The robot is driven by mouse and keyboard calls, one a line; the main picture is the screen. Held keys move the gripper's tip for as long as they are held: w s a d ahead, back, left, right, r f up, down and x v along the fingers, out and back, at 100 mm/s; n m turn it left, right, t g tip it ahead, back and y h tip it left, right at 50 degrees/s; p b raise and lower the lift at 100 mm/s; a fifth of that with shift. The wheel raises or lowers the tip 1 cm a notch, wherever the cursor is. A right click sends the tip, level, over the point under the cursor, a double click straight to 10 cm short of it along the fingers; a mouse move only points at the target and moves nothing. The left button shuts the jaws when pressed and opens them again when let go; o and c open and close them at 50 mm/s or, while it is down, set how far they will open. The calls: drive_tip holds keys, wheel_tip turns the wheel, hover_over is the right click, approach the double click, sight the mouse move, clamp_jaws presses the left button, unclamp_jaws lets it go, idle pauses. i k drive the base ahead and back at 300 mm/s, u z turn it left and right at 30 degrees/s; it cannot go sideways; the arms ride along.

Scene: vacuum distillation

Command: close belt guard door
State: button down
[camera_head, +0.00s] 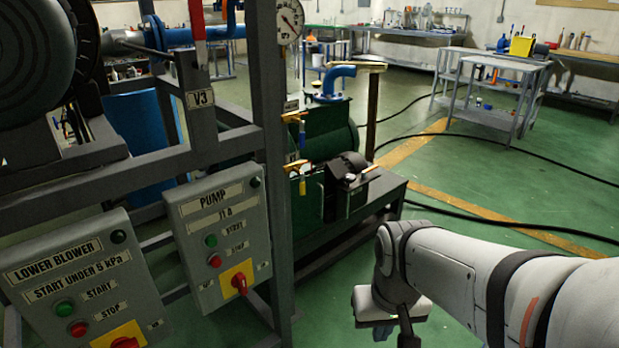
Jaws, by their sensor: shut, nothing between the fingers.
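A green machine housing (340,125) stands on a dark bench behind the grey frame post, at the picture's middle. A black motor-like unit (346,168) sits in front of it. I cannot tell for sure which panel is the belt guard door; the post hides part of the housing. My arm enters from the right, and my gripper (384,331) points down at the bottom middle, below and to the right of the black unit and apart from it. The gripper is small and partly hidden by my wrist; it is shut and empty.
The pump control box (222,235) and lower blower control box (80,283) hang on the grey frame (274,150) at the left. Black hoses (520,226) cross the green floor.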

sight(307, 210)
drive_tip(key=z, duration=0.05)
drive_tip(key=i, duration=0.95)
drive_tip(key=u, duration=0.05)
